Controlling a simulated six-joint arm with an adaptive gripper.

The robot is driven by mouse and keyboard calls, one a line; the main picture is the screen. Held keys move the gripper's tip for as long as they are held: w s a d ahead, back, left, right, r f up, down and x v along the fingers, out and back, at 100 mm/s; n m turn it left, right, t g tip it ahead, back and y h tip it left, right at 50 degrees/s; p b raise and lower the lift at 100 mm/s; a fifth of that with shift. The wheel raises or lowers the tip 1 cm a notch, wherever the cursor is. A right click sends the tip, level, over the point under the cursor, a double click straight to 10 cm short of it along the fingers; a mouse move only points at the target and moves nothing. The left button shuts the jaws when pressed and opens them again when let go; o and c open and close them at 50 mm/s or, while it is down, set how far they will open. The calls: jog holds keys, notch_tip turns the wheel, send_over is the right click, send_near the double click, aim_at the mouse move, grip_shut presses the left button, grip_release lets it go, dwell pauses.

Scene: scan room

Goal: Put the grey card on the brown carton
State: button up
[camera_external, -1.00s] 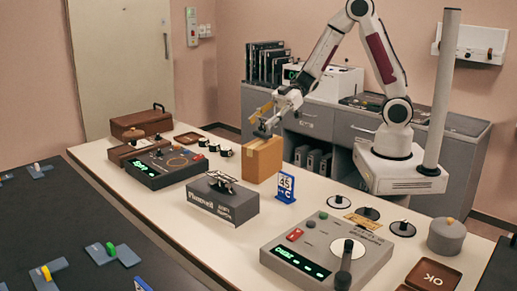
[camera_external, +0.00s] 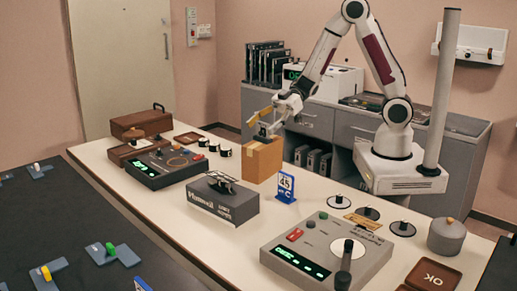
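The brown carton (camera_external: 263,161) stands upright on the white table, left of my arm's base. My gripper (camera_external: 261,125) is just above the carton's top, pointing down and left. One finger looks yellowish, the other grey. A small grey piece shows by the fingertips at the carton's top; I cannot tell whether it is the grey card or part of the gripper, or whether it is held. Flat grey-blue pieces with coloured knobs, one with a green knob (camera_external: 124,254), lie on the dark surface at the left; I cannot tell if one is the grey card.
A grey box (camera_external: 222,205) and a blue number sign (camera_external: 286,189) stand in front of the carton. A dark console (camera_external: 165,168) is to the left, a grey console (camera_external: 325,254) at front right. Small dark cylinders (camera_external: 213,145) stand left of the carton.

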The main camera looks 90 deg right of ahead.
jog(key=shift+r, duration=0.15)
jog(key=shift+s+d+r, duration=0.2)
jog(key=shift+d, duration=0.05)
jog(key=v, duration=1.1)
jog(key=shift+s+d, duration=0.1)
jog(key=shift+s, duration=0.05)
jog(key=shift+r, duration=0.1)
dwell(0.6)
